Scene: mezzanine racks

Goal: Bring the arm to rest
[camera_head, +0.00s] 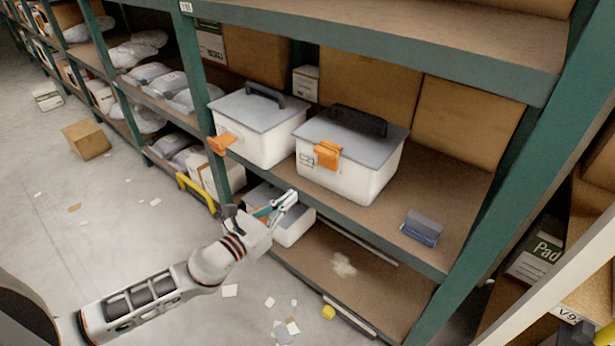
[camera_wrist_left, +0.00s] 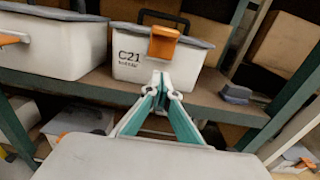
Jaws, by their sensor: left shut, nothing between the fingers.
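My left gripper (camera_head: 289,199) reaches in from the left in the head view, in front of the rack's middle shelf edge. In the left wrist view its fingers (camera_wrist_left: 161,80) are closed together, with nothing between them. They point toward a white box with a grey lid and orange latch (camera_wrist_left: 145,65), marked C21. In the head view this box (camera_head: 343,180) stands on the middle shelf, beyond the gripper and apart from it, as far as I can tell. My right gripper does not show.
A second white box (camera_head: 255,140) stands left of it. A blue-grey block (camera_head: 422,229) lies to the right. Another lidded box (camera_head: 290,234) sits on the lower shelf. Green rack posts (camera_head: 192,75) flank the bay. A carton (camera_head: 87,140) and paper scraps lie on the floor.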

